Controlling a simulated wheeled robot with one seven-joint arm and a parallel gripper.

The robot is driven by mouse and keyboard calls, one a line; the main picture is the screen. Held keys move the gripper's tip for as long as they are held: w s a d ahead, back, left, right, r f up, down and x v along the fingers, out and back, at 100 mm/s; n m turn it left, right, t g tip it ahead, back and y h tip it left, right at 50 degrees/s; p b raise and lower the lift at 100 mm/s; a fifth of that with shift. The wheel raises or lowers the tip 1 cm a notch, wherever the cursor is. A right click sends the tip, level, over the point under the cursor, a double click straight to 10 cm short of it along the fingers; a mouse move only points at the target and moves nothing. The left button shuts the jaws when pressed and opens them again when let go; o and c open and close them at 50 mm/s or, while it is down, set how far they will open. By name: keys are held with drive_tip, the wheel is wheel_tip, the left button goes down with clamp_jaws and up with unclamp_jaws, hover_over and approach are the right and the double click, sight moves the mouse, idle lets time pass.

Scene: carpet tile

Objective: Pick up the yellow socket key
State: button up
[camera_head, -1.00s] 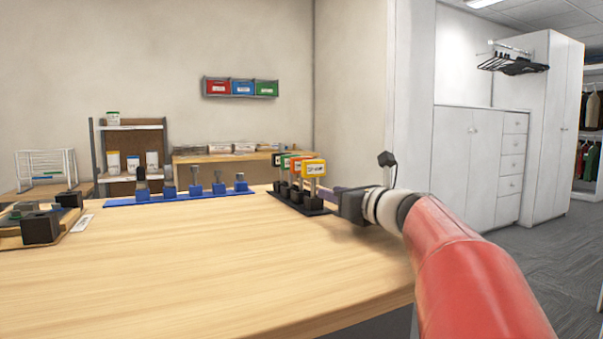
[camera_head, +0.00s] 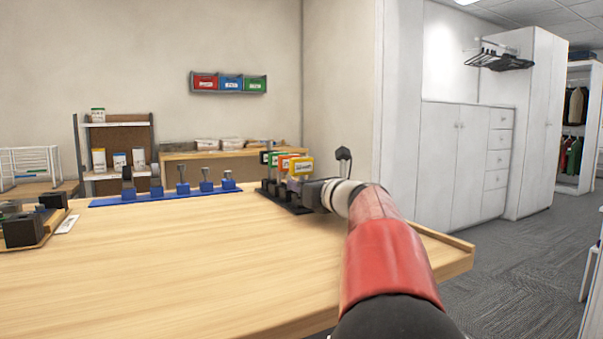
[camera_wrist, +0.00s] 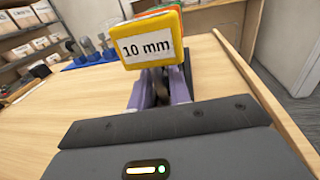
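The yellow socket key (camera_head: 301,167) stands upright at the near end of a dark rack (camera_head: 290,206). In the wrist view its yellow head (camera_wrist: 150,38), labelled "10 mm", fills the top middle. My gripper (camera_head: 306,188) is at the key, below the head, coming from the right in the head view. In the wrist view my gripper (camera_wrist: 160,88) has its two purple fingers apart, one on each side below the yellow head, with something dark between them. The head hides the fingertips, so contact with the shaft cannot be seen.
Red, green and other keys (camera_head: 283,161) stand close behind the yellow one in the same rack. A blue rack (camera_head: 165,196) with several grey-topped pieces lies to the left. A wooden tray (camera_head: 50,233) with dark blocks sits at far left. The front of the wooden table (camera_head: 190,275) is clear.

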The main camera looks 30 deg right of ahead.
clamp_jaws()
drive_tip(key=shift+r, duration=0.2)
wheel_tip(320, 180, up, 20)
drive_tip(key=p, duration=0.3)
drive_tip(key=shift+f, duration=0.2)
drive_tip(key=shift+s, duration=0.1)
